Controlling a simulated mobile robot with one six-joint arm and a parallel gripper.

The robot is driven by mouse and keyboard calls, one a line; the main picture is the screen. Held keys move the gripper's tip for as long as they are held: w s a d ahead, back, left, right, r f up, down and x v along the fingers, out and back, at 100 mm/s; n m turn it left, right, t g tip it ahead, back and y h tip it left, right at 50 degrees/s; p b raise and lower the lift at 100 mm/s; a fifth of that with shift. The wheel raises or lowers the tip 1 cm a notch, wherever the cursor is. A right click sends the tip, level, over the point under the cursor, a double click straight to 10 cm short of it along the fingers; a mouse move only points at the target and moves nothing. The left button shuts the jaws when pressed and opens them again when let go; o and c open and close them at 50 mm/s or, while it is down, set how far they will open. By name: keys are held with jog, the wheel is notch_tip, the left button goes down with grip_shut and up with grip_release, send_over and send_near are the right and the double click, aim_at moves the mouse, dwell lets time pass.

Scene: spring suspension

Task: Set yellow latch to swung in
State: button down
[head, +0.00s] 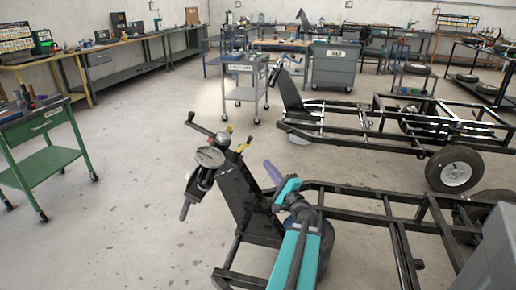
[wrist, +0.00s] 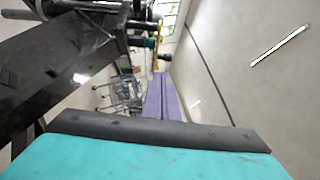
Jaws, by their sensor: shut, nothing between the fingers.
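The yellow latch (head: 242,146) is a small yellow piece at the top of the black upright plate of the near cart frame, beside the round gauge-like part. In the wrist view a yellow piece (wrist: 156,62) shows just beyond the fingertips, partly hidden by dark parts. My gripper (head: 268,166) has purple fingers, which are together with nothing held. It is to the right of and below the latch in the head view, apart from it. The fingers also show in the wrist view (wrist: 161,80). I cannot tell the latch's exact swing position.
The black upright plate (head: 236,186) and the round gauge-like part (head: 210,157) stand left of my gripper. The near cart frame (head: 360,190) runs right. A second cart is behind it. A green trolley (head: 45,165) stands left, with open floor (head: 120,215) between.

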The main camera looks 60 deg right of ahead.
aim_at(245, 144)
jog(key=s, duration=0.1)
jog(key=s+d, duration=0.1)
jog(key=s, duration=0.1)
jog(key=shift+d+m+h, duration=0.3)
jog(key=shift+w, duration=0.1)
jog(key=w+a+p+x, duration=0.1)
jog(key=a+p+x, duration=0.1)
jog(key=x, duration=1)
jog(key=shift+w+r, duration=0.25)
jog(key=shift+w, duration=0.15)
